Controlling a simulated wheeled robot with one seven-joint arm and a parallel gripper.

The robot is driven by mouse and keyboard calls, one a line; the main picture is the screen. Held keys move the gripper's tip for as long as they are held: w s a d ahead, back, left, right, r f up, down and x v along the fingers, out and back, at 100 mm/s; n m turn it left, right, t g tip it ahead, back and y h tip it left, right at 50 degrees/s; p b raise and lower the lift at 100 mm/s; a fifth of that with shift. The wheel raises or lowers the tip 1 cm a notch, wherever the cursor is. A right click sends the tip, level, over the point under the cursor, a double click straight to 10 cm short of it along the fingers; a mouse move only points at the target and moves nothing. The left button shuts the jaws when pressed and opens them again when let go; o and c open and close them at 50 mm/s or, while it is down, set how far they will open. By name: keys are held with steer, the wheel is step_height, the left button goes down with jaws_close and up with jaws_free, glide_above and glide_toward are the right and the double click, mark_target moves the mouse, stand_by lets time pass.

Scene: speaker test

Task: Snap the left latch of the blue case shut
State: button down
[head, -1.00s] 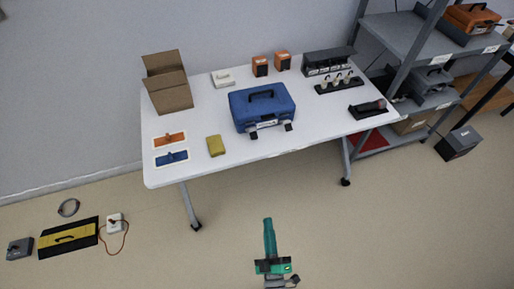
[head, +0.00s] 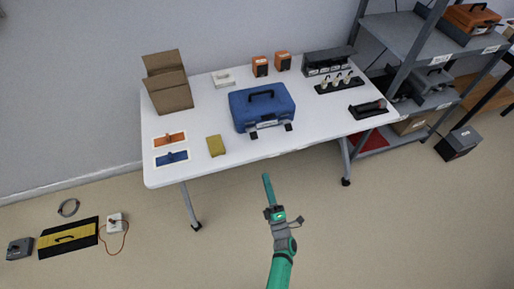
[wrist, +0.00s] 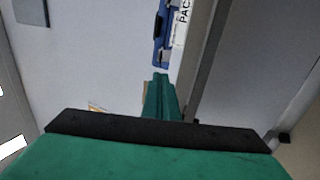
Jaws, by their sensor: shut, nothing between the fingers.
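The blue case (head: 270,112) stands on the white table with its lid down and its handle on top. Two small dark latches stick out low at its front: the left latch (head: 253,135) and the right latch (head: 288,127). A pale label lies between them. My gripper (head: 266,176) is shut and empty, in front of the table's near edge, below the case in the picture and apart from it. In the wrist view my gripper (wrist: 160,77) points toward part of the blue case (wrist: 164,55), with its white label (wrist: 182,22) cut off by the frame.
On the white table (head: 200,120) are a yellow block (head: 216,145), a cardboard box (head: 168,85), orange and blue pieces on white plates (head: 170,150), and a black holder (head: 368,109). Grey shelves (head: 410,45) stand at the right.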

mark_target(257, 152)
steer(key=x, duration=1.4)
